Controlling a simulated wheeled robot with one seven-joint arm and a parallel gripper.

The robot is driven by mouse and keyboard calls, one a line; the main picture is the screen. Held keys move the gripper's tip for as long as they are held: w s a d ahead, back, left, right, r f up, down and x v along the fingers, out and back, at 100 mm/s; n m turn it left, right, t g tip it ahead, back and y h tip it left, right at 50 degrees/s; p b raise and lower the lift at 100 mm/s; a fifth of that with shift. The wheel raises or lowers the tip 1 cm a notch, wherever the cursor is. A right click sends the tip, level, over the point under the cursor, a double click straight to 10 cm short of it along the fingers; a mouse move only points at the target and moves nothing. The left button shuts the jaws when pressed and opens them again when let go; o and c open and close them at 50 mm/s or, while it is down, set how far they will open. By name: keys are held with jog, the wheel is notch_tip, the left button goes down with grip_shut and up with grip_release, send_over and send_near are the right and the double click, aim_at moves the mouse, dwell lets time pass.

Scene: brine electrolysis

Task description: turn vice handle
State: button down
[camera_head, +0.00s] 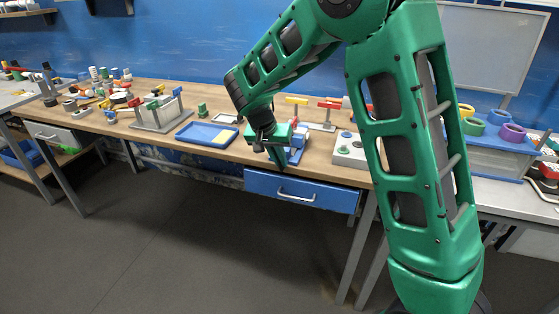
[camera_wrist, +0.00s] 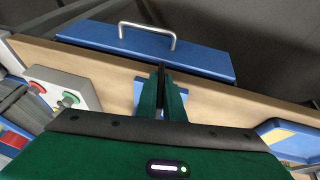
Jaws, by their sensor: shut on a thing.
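My green gripper (camera_head: 285,157) is at the front edge of the wooden workbench, above the blue drawer, beside a small blue vice (camera_head: 298,146). The gripper also shows in the wrist view (camera_wrist: 164,80), with its two green fingers close together on a thin dark piece, apparently the vice handle (camera_wrist: 160,76). The fingers hide most of the handle, so its angle cannot be told. Part of the blue vice shows behind the fingers in the wrist view (camera_wrist: 139,88).
The blue drawer (camera_head: 320,196) with a metal pull is shut below the bench top. A blue tray (camera_head: 207,133) lies to the left. A grey control box (camera_head: 349,148), with red and green buttons in the wrist view (camera_wrist: 62,98), stands to the right. Racks and small parts fill the bench's left.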

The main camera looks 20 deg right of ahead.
jog(key=g+h, duration=0.1)
jog(key=n+g+h, duration=0.1)
jog(key=h, duration=0.1)
jog(key=g+h, duration=0.1)
jog(key=h, duration=0.1)
jog(key=shift+w+a+f, duration=0.1)
jog(key=shift+w+a, duration=0.05)
jog(key=shift+a, duration=0.1)
jog(key=shift+n+g+h, duration=0.5)
jog(key=shift+g+h, duration=0.15)
jog(key=shift+h, duration=0.7)
jog(key=shift+n+g+h, duration=0.5)
jog(key=shift+g+h, duration=0.15)
jog(key=shift+h, duration=0.7)
jog(key=shift+f, duration=0.1)
jog(key=c, duration=1.9)
grip_release()
jog(key=shift+o, duration=0.2)
